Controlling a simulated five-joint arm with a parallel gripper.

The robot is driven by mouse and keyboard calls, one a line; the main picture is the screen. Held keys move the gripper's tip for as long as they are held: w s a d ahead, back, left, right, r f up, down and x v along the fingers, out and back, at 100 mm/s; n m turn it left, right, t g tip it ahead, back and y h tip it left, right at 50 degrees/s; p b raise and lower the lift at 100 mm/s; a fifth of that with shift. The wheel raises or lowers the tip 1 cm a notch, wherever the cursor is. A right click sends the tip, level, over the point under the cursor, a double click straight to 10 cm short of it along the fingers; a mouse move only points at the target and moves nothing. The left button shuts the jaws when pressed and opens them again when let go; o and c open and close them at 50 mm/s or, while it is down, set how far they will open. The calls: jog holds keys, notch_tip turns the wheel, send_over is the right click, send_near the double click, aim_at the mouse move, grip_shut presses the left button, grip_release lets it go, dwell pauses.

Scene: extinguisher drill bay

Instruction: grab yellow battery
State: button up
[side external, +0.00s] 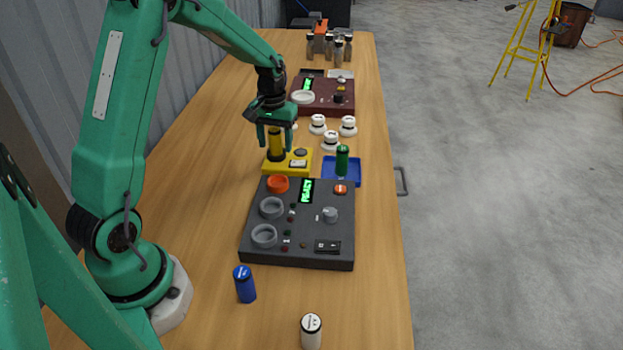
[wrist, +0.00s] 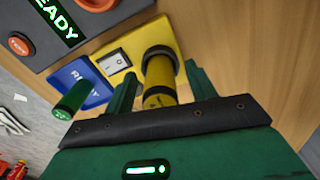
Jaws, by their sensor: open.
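The yellow battery (side external: 275,142) stands upright in a dark round socket on a yellow base (side external: 270,168). In the wrist view the yellow battery (wrist: 160,76) sits in the middle, with its labelled end towards me and the yellow base (wrist: 150,37) behind it. My gripper (side external: 276,145) is over it, pointing down. Its fingers are apart, one on each side of the battery; in the wrist view, gaps show between my gripper (wrist: 161,82) and the battery. In the side view the fingers partly hide the battery.
A green battery (side external: 342,161) stands in a blue tray (side external: 328,181) just right of the yellow base. A dark console (side external: 290,250) lies nearer the camera, with a blue battery (side external: 245,284) and a white one (side external: 311,331) before it. White round items (side external: 331,141) and a maroon console (side external: 322,104) stand behind.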

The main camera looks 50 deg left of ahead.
aim_at(276, 131)
dwell(0.4)
jog(key=c, duration=1.2)
jog(key=shift+o, duration=0.2)
jog(key=shift+r, duration=0.15)
jog(key=shift+r, duration=0.6)
jog(key=r, duration=0.3)
jog(key=shift+d+r, duration=0.1)
jog(key=shift+d, duration=0.3)
jog(key=s+d+r, duration=0.2)
jog(key=d+r, duration=0.4)
jog(key=d, duration=0.4)
jog(key=shift+d+r, duration=0.2)
jog(key=shift+d, duration=0.15)
